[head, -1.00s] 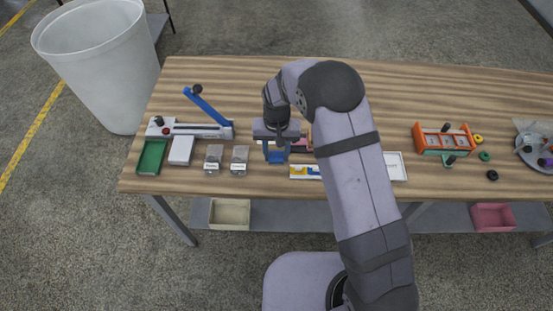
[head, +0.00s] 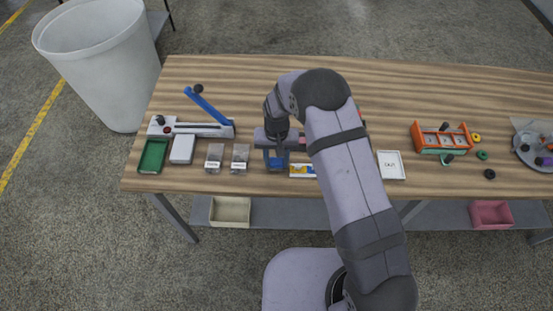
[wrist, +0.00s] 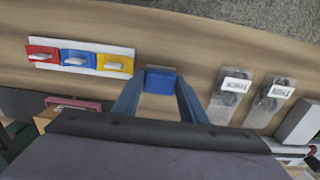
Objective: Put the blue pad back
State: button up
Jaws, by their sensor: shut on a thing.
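My gripper (head: 277,150) is shut on a blue pad (wrist: 161,79), which sits between its two fingertips in the wrist view. The pad also shows as a blue patch below the gripper in the head view (head: 277,164). A white board (wrist: 80,47) with red, blue and yellow squares, each with a white bar on it, lies beside the held pad, to its left in the wrist view. In the head view the board (head: 303,171) is right of the gripper, and my arm covers its right part. I cannot tell whether the pad touches the table.
Two clear labelled bags (head: 214,158) lie left of the gripper. Further left are a white box (head: 182,149), a green tray (head: 154,156) and a device with a blue lever (head: 205,108). A white tray marked OUT (head: 391,165) and an orange rack (head: 443,139) stand right.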

aim_at(277, 161)
jog(key=shift+f, duration=0.2)
jog(key=o, duration=0.9)
jog(key=shift+r, duration=0.1)
notch_tip(277, 161, up, 12)
jog(key=b, duration=0.4)
jog(key=shift+r, duration=0.15)
jog(key=s+d+r, duration=0.1)
jog(key=s+d, duration=0.4)
jog(key=s, duration=0.2)
jog(key=s+d, duration=0.6)
jog(key=s, duration=0.1)
jog(key=s+d+r, duration=0.1)
jog(key=s+d, duration=0.4)
jog(key=s, duration=0.3)
jog(key=shift+d+r, duration=0.3)
jog(key=shift+r, duration=0.05)
